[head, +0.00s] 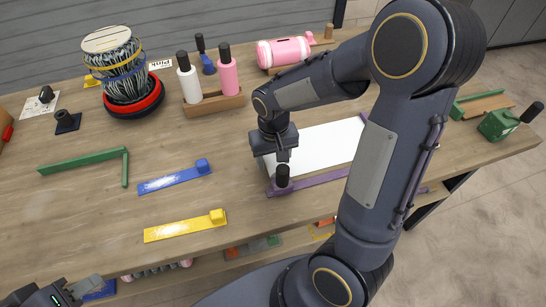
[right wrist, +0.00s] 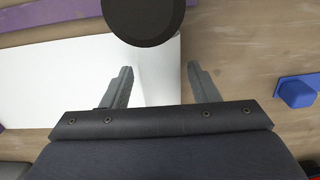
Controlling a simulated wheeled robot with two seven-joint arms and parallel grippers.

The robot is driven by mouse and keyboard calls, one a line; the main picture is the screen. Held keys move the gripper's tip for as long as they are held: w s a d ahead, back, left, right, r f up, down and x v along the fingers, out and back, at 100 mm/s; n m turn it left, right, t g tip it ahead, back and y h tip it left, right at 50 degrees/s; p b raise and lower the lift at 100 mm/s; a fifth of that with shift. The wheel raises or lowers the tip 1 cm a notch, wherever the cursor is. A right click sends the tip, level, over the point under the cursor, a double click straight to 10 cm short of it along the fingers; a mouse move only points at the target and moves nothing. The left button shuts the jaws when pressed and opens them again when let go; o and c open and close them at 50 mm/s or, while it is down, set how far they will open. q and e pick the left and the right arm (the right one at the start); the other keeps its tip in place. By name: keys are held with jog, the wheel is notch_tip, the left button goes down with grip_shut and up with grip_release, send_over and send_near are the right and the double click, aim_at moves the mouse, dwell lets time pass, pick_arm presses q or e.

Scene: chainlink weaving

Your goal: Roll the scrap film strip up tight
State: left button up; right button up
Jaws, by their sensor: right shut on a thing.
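A flat white sheet (head: 315,145), which I take for the film strip, lies on the table between purple bars (head: 315,180). It also shows in the right wrist view (right wrist: 60,80). My right gripper (head: 284,158) is low over the sheet's left end. In the right wrist view the fingers of this gripper (right wrist: 163,88) stand either side of the sheet's end, where a faint upright fold or rolled edge shows. The exact contact is hard to see. My left gripper (head: 82,288) is at the bottom left corner, away from the sheet, its jaws unclear.
A black knob (head: 283,176) stands close to my right gripper. Blue (head: 170,181), yellow (head: 180,230) and green (head: 85,161) bars lie to the left. A drum (head: 115,60) and a wooden stand (head: 215,103) with white and pink bottles are behind.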

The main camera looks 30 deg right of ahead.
jog(key=shift+s+d, duration=0.45)
jog(key=shift+d, duration=1.5)
jog(key=shift+s+d, duration=0.4)
jog(key=shift+d, duration=1.5)
jog(key=shift+s+d, duration=0.45)
jog(key=shift+d, duration=1.5)
jog(key=shift+s+d+b, duration=0.15)
jog(key=shift+s+d, duration=0.1)
jog(key=shift+d, duration=0.75)
jog(key=shift+s+d+b, duration=0.1)
jog(key=shift+s+d, duration=0.1)
jog(key=shift+d, duration=0.8)
jog(key=shift+s+d+b, duration=0.15)
jog(key=shift+s+d, duration=0.1)
jog(key=shift+d, duration=0.75)
jog(key=shift+s+d+b, duration=0.15)
jog(key=shift+s+d, duration=0.1)
jog(key=shift+d, duration=0.7)
jog(key=shift+s+d+b, duration=0.1)
jog(key=shift+s+d, duration=0.1)
jog(key=shift+d, duration=0.75)
jog(key=shift+s+d+b, duration=0.15)
jog(key=shift+s+d, duration=0.1)
jog(key=shift+d, duration=0.85)
